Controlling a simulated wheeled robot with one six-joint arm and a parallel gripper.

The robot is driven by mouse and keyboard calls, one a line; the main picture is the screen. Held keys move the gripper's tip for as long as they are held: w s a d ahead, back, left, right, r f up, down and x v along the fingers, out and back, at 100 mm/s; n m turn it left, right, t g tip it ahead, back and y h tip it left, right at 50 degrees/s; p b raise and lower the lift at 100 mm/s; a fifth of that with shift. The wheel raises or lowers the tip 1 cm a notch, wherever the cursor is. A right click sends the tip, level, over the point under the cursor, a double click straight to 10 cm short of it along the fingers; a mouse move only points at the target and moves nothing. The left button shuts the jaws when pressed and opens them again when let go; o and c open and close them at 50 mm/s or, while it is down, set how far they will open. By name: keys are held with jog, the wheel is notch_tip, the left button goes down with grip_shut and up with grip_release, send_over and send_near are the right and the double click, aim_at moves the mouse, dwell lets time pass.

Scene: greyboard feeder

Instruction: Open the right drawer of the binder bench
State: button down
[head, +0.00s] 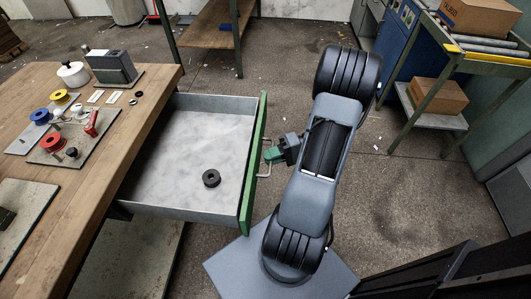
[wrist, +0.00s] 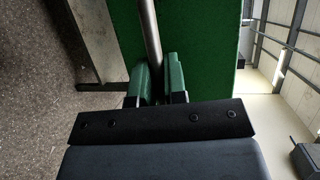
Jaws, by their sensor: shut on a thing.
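The right drawer (head: 185,205) of the binder bench (head: 115,155) stands pulled far out, with its grey inside in view. Its green front (head: 254,165) carries a metal bar handle (head: 265,168). My gripper (head: 272,155) is at the handle, on the outer side of the front. In the wrist view, the green fingers of my gripper (wrist: 157,82) are shut on the metal handle (wrist: 151,40), with the green drawer front (wrist: 205,40) close behind. A black ring (head: 211,178) lies in the drawer.
Coloured spools (head: 53,142), a grey device (head: 111,66) and small parts lie on the bench top. A green-framed roller stand (head: 485,55) with cardboard boxes is at the right. Open floor (head: 415,200) lies between my arm and that stand.

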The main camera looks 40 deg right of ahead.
jog(key=shift+s+d, duration=0.35)
jog(key=c, duration=1.2)
grip_release()
jog(key=shift+d, duration=0.1)
jog(key=p+v, duration=0.1)
jog(key=v, duration=1.2)
jog(key=shift+s+d+r, duration=0.1)
jog(key=shift+d+r, duration=0.05)
jog(key=shift+d, duration=0.15)
